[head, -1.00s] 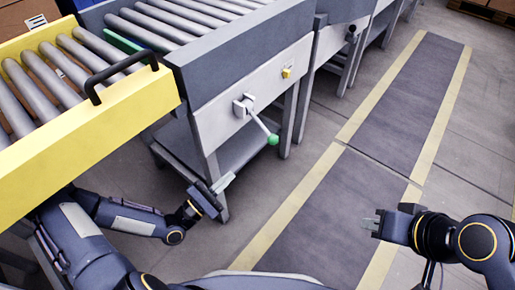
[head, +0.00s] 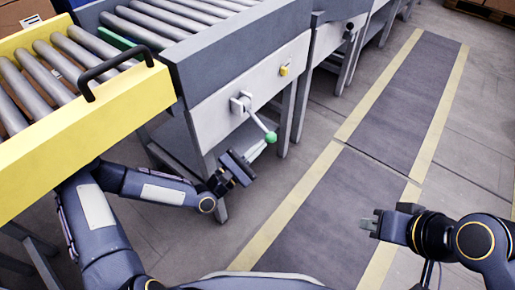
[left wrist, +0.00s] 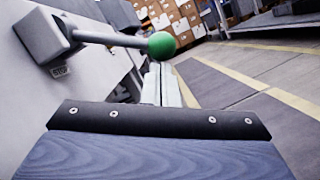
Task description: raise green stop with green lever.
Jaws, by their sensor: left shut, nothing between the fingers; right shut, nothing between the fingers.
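The green lever is a grey rod with a green ball knob (head: 271,137), pointing down and right from its mount (head: 241,104) on the conveyor's side panel. In the left wrist view the knob (left wrist: 162,45) appears just beyond my shut fingertips (left wrist: 161,82); I cannot tell whether they touch. My left gripper (head: 246,163) is shut and empty, a little below and left of the knob in the head view. The green stop (head: 119,37) is a green bar between the rollers at the upper left. My right gripper (head: 369,223) is shut and empty, over the floor at the right.
A yellow conveyor section with a black handle (head: 112,72) stands at the left, above my left arm. A small yellow switch (head: 284,71) is on the grey conveyor's side. The floor walkway (head: 330,200) with yellow edge lines is clear.

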